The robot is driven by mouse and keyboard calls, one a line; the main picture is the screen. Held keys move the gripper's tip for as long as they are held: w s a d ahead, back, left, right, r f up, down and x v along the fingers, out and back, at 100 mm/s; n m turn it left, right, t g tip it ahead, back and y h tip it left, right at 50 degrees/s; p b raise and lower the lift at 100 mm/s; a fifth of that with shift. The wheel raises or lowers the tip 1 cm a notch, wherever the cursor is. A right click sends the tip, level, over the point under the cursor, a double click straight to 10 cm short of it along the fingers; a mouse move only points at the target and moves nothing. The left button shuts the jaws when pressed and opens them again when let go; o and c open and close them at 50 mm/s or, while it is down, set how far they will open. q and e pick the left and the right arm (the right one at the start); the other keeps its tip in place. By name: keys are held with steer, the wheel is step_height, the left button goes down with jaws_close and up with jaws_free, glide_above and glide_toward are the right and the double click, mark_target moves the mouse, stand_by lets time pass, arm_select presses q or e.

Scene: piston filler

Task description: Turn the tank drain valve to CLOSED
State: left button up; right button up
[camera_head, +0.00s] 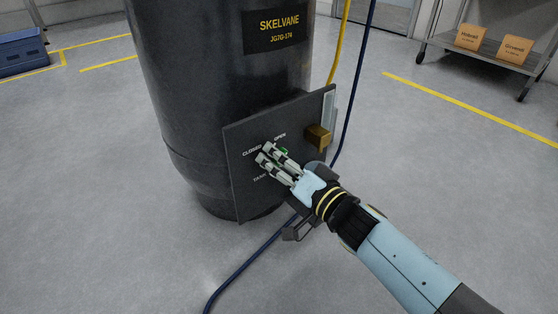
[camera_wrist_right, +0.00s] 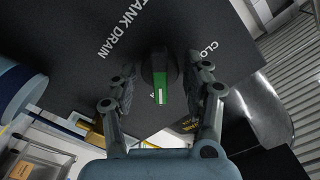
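The tank drain valve is on a dark panel (camera_head: 240,178) in front of the black tank (camera_head: 215,90). White CLOSED and OPEN labels show above the valve in the head view, with TANK DRAIN lettering partly hidden below. In the right wrist view the valve handle (camera_wrist_right: 161,90) is dark with a green, white-marked face and sits between my fingers. My right gripper (camera_head: 268,153) is at the panel, also seen in the wrist view (camera_wrist_right: 165,92). Its fingers stand apart, with a visible gap on each side of the handle. I cannot tell exactly which label the handle points at. My left gripper is out of view.
A brass-coloured block (camera_head: 318,138) sticks out of the panel, right of my gripper. A blue hose (camera_head: 245,264) runs down behind my right wrist and across the floor. A shelf cart (camera_head: 480,47) with orange boxes stands at the back right. Open floor surrounds the tank.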

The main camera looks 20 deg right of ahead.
steer(key=c, duration=0.8)
